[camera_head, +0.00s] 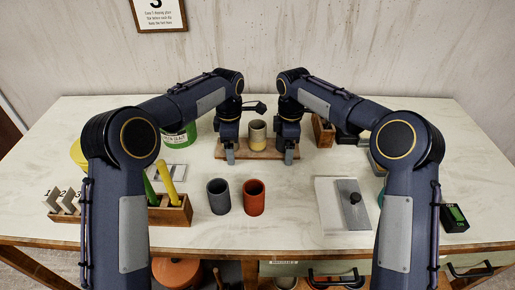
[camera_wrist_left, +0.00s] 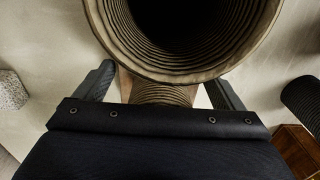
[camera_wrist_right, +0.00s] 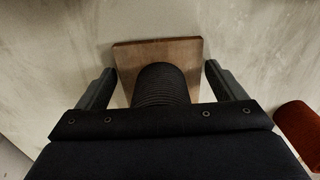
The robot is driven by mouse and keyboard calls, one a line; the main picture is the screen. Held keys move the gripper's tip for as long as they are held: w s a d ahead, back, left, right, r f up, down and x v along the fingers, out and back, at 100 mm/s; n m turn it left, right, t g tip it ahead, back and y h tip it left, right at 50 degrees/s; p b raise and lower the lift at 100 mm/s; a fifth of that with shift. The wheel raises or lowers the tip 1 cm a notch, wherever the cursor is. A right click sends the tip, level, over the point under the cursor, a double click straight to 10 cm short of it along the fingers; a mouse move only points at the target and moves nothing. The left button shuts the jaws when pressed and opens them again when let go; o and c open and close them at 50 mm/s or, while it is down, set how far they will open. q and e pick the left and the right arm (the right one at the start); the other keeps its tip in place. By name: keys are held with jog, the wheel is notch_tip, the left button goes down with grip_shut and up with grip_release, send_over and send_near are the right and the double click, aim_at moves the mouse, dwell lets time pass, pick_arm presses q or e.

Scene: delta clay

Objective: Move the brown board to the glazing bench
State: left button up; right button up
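The brown board (camera_head: 259,155) lies on the pale table toward the back, with a beige and yellow cup (camera_head: 257,134) upright at its middle. In the left wrist view a ribbed cup (camera_wrist_left: 185,70) fills the top and hides most of the board. The board's end shows in the right wrist view (camera_wrist_right: 185,50), with a dark ribbed cylinder (camera_wrist_right: 162,85) over it. My left gripper (camera_head: 230,156) is at the board's left end and my right gripper (camera_head: 289,156) at its right end. Both have fingers wide apart, astride the board, with small gaps visible. I cannot tell which surface is the glazing bench.
A grey cup (camera_head: 218,196) and a red cup (camera_head: 254,197) stand in front of the board. A wooden tool box (camera_head: 175,214) and a green tub (camera_head: 180,136) are to the left. A white slab (camera_head: 332,205) and a dark scale (camera_head: 454,217) are to the right.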

pick_arm(q)
jog(key=c, duration=0.9)
pick_arm(e)
jog(key=c, duration=0.9)
jog(key=shift+r, duration=0.1)
pick_arm(q)
jog(key=shift+r, duration=0.1)
notch_tip(320, 180, up, 5)
jog(key=p, duration=0.5)
pick_arm(e)
notch_tip(320, 180, up, 5)
jog(key=shift+r, duration=0.1)
